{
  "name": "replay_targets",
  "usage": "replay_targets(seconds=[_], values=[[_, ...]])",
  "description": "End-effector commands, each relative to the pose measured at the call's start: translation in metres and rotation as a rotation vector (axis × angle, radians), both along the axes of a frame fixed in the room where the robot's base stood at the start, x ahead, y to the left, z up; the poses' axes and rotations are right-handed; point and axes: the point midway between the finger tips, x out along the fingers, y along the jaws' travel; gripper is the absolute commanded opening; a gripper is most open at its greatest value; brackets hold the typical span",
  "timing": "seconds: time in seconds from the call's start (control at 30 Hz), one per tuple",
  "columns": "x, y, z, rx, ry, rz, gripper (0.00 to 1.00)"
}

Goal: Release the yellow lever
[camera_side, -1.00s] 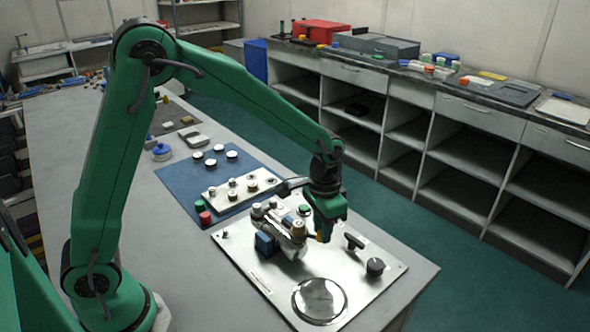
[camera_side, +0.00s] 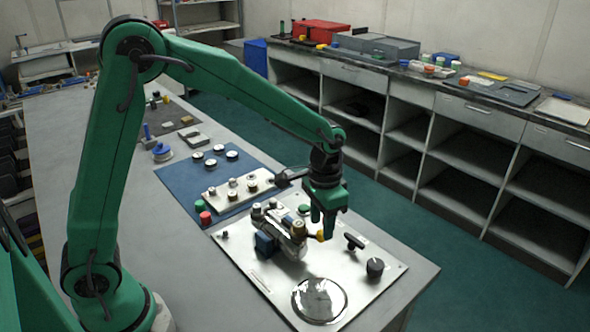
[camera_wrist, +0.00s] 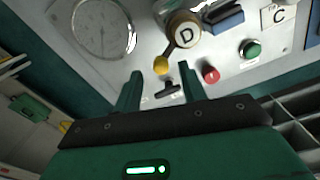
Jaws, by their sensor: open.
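The yellow lever (camera_wrist: 161,65) has a round yellow knob on a short bronze arm, joined to a valve with a round cap marked D (camera_wrist: 185,31). In the side view the yellow knob (camera_side: 322,236) shows just below my gripper (camera_side: 321,216), beside the metal valve body (camera_side: 290,240). My gripper is open and empty. In the wrist view its two green fingers (camera_wrist: 158,78) stand apart, with the knob ahead of and between their tips. I cannot tell whether a finger touches the knob.
A black T-handle (camera_side: 354,242) and a black knob (camera_side: 375,267) stand on the metal panel (camera_side: 255,275). A large round gauge (camera_side: 319,299) lies at its front. A red button (camera_wrist: 211,74) and a green button (camera_wrist: 250,49) are near the lever. A blue mat (camera_side: 176,178) lies behind.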

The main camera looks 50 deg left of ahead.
Motion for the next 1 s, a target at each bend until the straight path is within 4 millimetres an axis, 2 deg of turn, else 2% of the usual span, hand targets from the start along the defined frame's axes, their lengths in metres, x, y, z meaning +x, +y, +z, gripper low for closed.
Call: replay_targets(seconds=[0.2,0.4,1.0], values=[[0.000,0.000,0.030,0.000,-0.001,-0.001,0.41],[-0.001,-0.001,0.048,0.001,0.002,-0.001,0.41],[-0.004,0.002,0.058,-0.002,-0.006,0.005,0.41]])
